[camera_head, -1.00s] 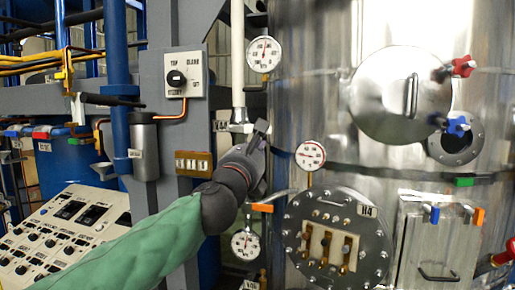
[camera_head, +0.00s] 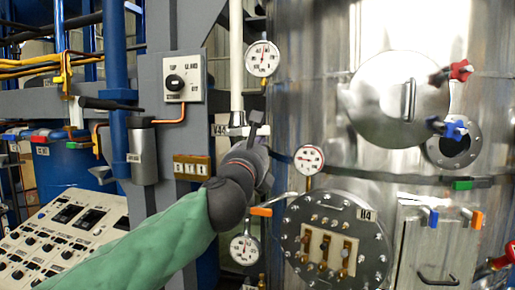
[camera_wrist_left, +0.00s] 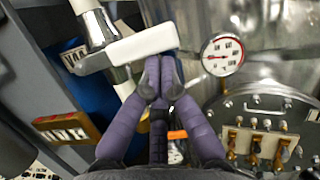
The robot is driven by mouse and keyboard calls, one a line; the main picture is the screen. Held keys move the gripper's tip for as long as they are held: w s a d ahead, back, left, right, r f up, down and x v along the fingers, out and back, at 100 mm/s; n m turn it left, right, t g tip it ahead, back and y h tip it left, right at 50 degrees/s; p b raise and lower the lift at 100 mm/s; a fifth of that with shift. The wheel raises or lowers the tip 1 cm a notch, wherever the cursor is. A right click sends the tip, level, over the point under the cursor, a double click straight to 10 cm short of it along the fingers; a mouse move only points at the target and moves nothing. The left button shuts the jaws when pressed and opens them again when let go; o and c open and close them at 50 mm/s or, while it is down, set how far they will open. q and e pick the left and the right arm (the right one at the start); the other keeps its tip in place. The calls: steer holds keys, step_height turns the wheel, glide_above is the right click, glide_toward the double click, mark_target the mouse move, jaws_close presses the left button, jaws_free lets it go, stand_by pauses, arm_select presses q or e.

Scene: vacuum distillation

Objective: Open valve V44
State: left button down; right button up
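The valve labelled V44 (camera_head: 219,129) sits on the white vertical pipe (camera_head: 236,60), left of the steel vessel. Its white lever handle (camera_wrist_left: 145,44) lies nearly level across the upper middle of the left wrist view. My left gripper (camera_head: 256,122) is at the valve, with its wrist hiding part of it in the head view. In the left wrist view its two purple fingers (camera_wrist_left: 160,78) come together just below the handle's right end. The fingertips look shut with nothing visible between them; whether they touch the handle I cannot tell. My right gripper is not in view.
A bolted flange labelled H4 (camera_head: 335,240) is at lower right. An orange-handled valve (camera_wrist_left: 177,134) is below the fingers. A grey column with a switch box (camera_head: 184,77) stands left.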

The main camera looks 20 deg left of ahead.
arm_select(q)
steer(key=r+n, duration=0.1)
steer(key=n, duration=0.1)
steer(key=r+n+y, duration=0.1)
steer(key=shift+d+r+n, duration=0.2)
steer(key=shift+r+n, duration=0.05)
steer(key=shift+n, duration=0.15)
steer(key=a+r+n+g+y+p, duration=0.2)
steer(key=a+r+n+p, duration=0.3)
steer(key=n, duration=0.9)
steer(key=shift+r+n+g, duration=0.4)
steer(key=shift+r+g, duration=0.3)
steer(key=shift+r, duration=0.65)
steer(key=shift+a, duration=0.15)
steer(key=shift+w, duration=0.1)
